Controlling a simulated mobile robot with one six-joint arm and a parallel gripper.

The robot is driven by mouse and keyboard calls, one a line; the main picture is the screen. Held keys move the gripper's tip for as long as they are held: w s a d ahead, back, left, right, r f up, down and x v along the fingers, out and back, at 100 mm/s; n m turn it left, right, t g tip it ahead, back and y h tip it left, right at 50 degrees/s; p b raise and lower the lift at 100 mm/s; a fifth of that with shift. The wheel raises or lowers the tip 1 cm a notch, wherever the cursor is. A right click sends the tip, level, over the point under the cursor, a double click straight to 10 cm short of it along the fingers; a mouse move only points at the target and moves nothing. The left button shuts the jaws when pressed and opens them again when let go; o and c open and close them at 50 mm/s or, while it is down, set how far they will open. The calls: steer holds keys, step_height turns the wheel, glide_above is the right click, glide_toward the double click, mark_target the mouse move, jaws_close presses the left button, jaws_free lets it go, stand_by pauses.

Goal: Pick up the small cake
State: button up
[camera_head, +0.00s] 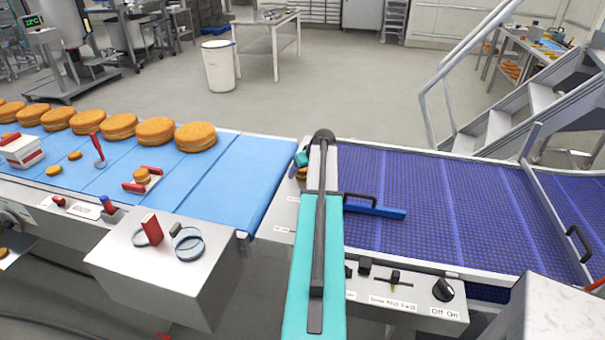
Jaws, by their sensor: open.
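Small orange-brown cakes lie on the blue belt at left: one (54,171) near its front, another (75,156) just behind it. A third small cake (141,175) sits between red pieces. An orange-brown patch (301,174), perhaps another small cake, shows beside my arm at the belt's right end. I cannot tell which cake the task names. My teal and dark arm reaches up the middle of the view. A small teal part of my gripper (302,158) shows left of the arm's far end, just above that patch. It is open; its fingertips are mostly hidden by the arm.
Several large filled cakes (195,137) stand along the far edge of the blue belt (235,175). A purple mesh conveyor (450,200) lies at right with a blue handled bar (375,210). Metal stairs with railings stand behind it. A control box (165,260) juts out at front left.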

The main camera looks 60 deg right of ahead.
steer(key=shift+c, duration=0.3)
steer(key=c, duration=0.8)
steer(key=shift+o, duration=0.2)
steer(key=shift+r, duration=0.2)
steer(key=shift+r+b, duration=1.7)
steer(key=shift+r, duration=3.15)
